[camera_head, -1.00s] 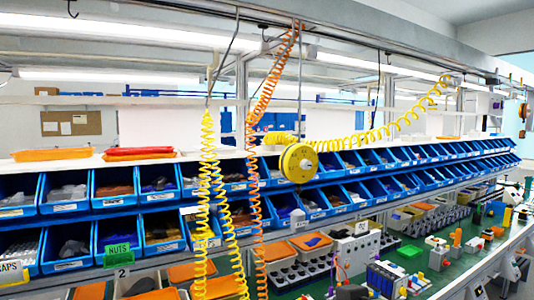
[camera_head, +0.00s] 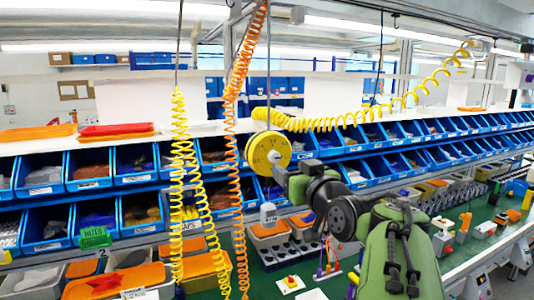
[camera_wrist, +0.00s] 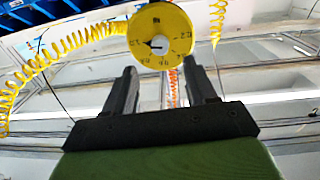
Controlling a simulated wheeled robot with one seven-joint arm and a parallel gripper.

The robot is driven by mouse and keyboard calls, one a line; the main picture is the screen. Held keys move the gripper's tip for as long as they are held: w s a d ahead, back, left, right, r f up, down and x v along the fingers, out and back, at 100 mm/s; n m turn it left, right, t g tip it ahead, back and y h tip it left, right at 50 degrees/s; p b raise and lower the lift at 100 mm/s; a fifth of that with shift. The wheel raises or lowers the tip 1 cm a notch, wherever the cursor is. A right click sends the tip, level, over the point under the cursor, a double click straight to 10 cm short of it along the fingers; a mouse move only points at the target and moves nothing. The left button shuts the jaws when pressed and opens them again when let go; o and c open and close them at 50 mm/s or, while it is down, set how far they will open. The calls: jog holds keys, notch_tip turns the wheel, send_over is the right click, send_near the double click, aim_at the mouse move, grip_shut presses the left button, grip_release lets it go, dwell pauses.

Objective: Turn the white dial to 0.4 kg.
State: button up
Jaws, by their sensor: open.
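A yellow round scale (camera_head: 268,150) hangs in front of the blue bins in the head view, with dark marks on its face. The wrist view shows the yellow disc (camera_wrist: 178,22) at top centre with small numbers around its face. The white dial (camera_wrist: 159,46) is at its middle, with a dark pointer toward the left; the exact reading is too small to tell. My gripper (camera_wrist: 161,72) is open and empty, its two fingers spread on either side below the disc. In the head view my gripper (camera_head: 276,170) is beside the scale's lower right edge; contact cannot be told.
A coiled orange hose (camera_head: 232,110) and yellow hose (camera_head: 178,150) hang left of the scale. Another yellow hose (camera_head: 350,120) stretches from it to the upper right. Blue bins (camera_head: 90,170) line the back, above a green bench (camera_head: 455,240) with small parts.

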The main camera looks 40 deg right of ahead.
aim_at(276, 159)
jog(key=p+x, duration=0.1)
jog(key=x, duration=0.2)
jog(key=p+x, duration=0.1)
jog(key=x, duration=0.3)
jog(key=shift+a+r, duration=0.1)
jog(key=shift+r, duration=0.1)
jog(key=shift+w+d+f, duration=0.15)
jog(key=shift+w+d, duration=0.05)
jog(key=shift+w, duration=0.2)
jog(key=shift+s, duration=0.1)
grip_shut()
jog(key=shift+f+n+b, duration=0.1)
jog(key=shift+n+b, duration=0.2)
